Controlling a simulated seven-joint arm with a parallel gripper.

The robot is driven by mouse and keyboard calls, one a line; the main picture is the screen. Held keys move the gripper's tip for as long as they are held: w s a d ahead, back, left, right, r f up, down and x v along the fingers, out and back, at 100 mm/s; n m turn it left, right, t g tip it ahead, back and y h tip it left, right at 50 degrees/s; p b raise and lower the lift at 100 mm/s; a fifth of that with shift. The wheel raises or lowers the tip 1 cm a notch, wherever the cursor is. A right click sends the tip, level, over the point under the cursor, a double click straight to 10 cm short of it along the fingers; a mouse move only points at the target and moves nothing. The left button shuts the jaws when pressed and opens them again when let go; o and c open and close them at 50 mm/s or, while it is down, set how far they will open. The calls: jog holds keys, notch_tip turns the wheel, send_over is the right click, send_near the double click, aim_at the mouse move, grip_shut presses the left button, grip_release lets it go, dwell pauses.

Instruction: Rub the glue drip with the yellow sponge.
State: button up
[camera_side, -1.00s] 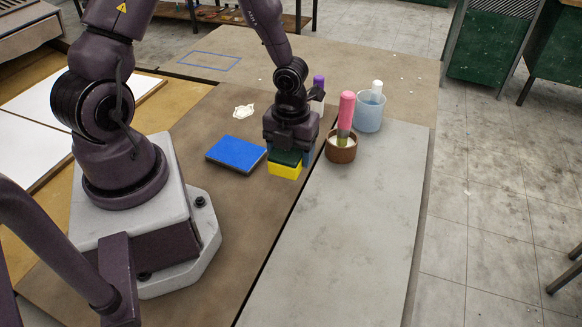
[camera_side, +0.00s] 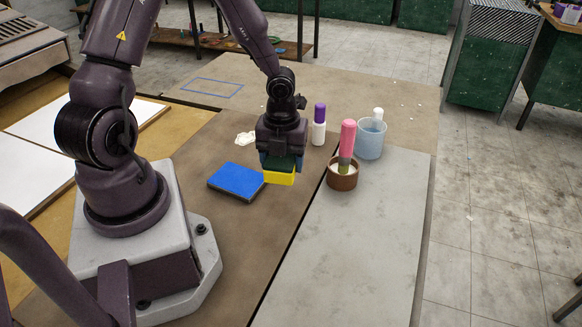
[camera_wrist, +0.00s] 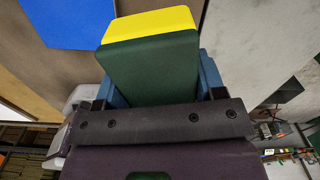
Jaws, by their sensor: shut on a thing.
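My gripper (camera_side: 282,160) is shut on the yellow sponge (camera_side: 279,178), which has a yellow lower layer and a dark green upper layer. In the wrist view the sponge (camera_wrist: 150,60) sits between the two blue fingers. In the side view it is over the brown board, right of the blue pad; whether it touches the board I cannot tell. An irregular white patch, apparently the glue drip (camera_side: 244,138), lies on the brown board, behind and left of the sponge. It does not show in the wrist view.
The blue pad (camera_side: 236,181) lies just left of the sponge. A purple-capped white bottle (camera_side: 319,130), a brown pot (camera_side: 342,178) with a pink-handled brush (camera_side: 347,140), and a pale blue cup (camera_side: 370,142) stand to the right. The grey slab (camera_side: 350,250) in front is clear.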

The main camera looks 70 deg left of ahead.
aim_at(240, 145)
jog(key=a+n, duration=0.2)
jog(key=a, duration=0.2)
jog(key=s+a+f+n, duration=0.1)
jog(key=a+n, duration=0.2)
jog(key=a, duration=0.1)
jog(key=a+n, duration=0.2)
jog(key=a, duration=0.3)
jog(key=shift+s+f+n, duration=0.15)
jog(key=shift+f+n, duration=0.15)
jog(key=shift+f, duration=0.05)
jog(key=s+a+n, duration=0.2)
jog(key=a+n, duration=0.5)
jog(key=a, duration=0.4)
jog(key=shift+s+a+r+n, duration=0.2)
jog(key=shift+s+r+n, duration=0.05)
jog(key=shift+r+n, duration=0.15)
jog(key=shift+w+d+f, duration=0.1)
jog(key=shift+w+f, duration=0.05)
jog(key=shift+f, duration=3.25)
jog(key=shift+w+a+f, duration=0.35)
jog(key=shift+f, duration=0.25)
jog(key=shift+c, duration=0.2)
jog(key=shift+w+a+f, duration=0.15)
jog(key=shift+w+a, duration=0.6)
jog(key=shift+w, duration=0.05)
jog(key=shift+w+a, duration=1.75)
jog(key=shift+s+d, duration=2.9)
notch_tip(240, 145, up, 8)
jog(key=shift+r, duration=0.2)
